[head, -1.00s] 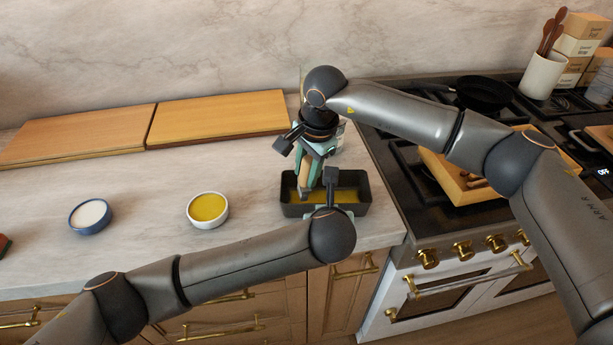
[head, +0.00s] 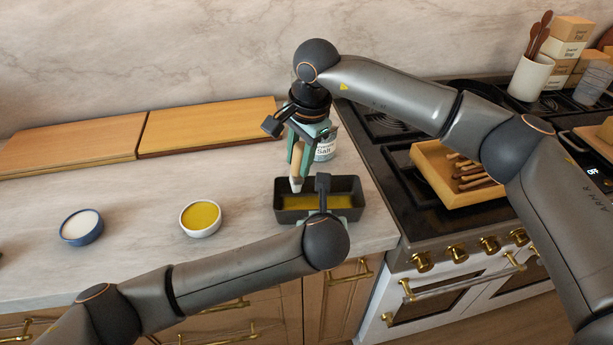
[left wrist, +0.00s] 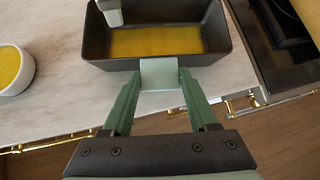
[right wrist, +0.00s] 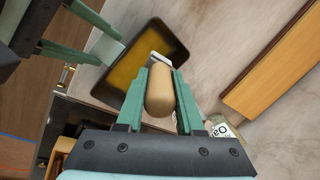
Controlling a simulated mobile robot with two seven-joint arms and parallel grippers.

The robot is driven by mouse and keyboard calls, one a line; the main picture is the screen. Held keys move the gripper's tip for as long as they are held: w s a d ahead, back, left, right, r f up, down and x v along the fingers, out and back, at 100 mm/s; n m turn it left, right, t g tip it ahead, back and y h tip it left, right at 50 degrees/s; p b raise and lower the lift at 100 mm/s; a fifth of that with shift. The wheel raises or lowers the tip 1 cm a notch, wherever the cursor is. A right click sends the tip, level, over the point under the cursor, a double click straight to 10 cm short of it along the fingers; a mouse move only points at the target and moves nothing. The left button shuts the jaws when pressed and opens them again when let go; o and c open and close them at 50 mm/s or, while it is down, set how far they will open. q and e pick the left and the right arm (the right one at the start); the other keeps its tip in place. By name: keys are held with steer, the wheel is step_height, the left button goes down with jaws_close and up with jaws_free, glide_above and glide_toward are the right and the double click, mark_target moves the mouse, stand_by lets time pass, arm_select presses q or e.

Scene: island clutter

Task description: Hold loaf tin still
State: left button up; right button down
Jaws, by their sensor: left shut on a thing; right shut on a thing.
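The dark loaf tin (head: 349,212) stands on the counter near its front right edge, with a yellow layer on its bottom. My left gripper (left wrist: 160,75) is shut on the tin's near wall, also seen in the head view (head: 322,215). My right gripper (right wrist: 160,85) is shut on the light wooden handle of a brush (right wrist: 160,92), above the tin. In the head view the brush (head: 297,165) points down, its pale tip over the tin's left part. In the left wrist view the brush tip (left wrist: 111,15) is at the tin's far left.
A white bowl of yellow liquid (head: 200,218) and a blue bowl of white contents (head: 81,227) stand to the left. Wooden boards (head: 210,125) lie at the back; the stove (head: 400,230) is to the right.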

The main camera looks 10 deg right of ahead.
arm_select(q)
steer(key=o, duration=1.4)
steer(key=shift+o, duration=0.2)
steer(key=v, duration=1.2)
steer(key=shift+d+r, duration=0.1)
steer(key=shift+r, duration=2.95)
steer(key=shift+s, duration=0.15)
